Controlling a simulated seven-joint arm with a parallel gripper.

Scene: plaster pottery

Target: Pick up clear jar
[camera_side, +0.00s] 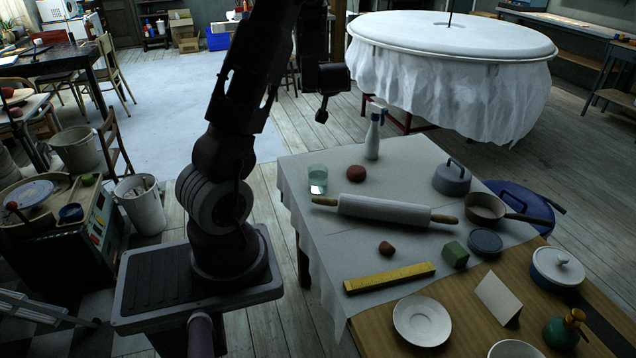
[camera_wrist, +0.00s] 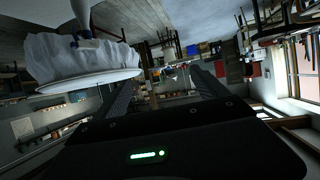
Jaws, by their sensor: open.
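The clear jar (camera_side: 318,180) is a small see-through glass, greenish at the rim. It stands upright on the white cloth near its left edge in the side view. My gripper (camera_side: 321,108) is above and behind the jar in that view, well apart from it. In the wrist view my gripper (camera_wrist: 160,77) shows two dark fingers spread apart with nothing between them. I cannot make out the jar in the wrist view, which looks across the room upside down.
A white spray bottle (camera_side: 373,137) stands behind the jar. A reddish-brown clay ball (camera_side: 356,173) sits just right of it. A rolling pin (camera_side: 384,209) lies in front. A lidded grey pot (camera_side: 452,178) is farther right. Bare cloth (camera_side: 320,232) lies in front of the jar.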

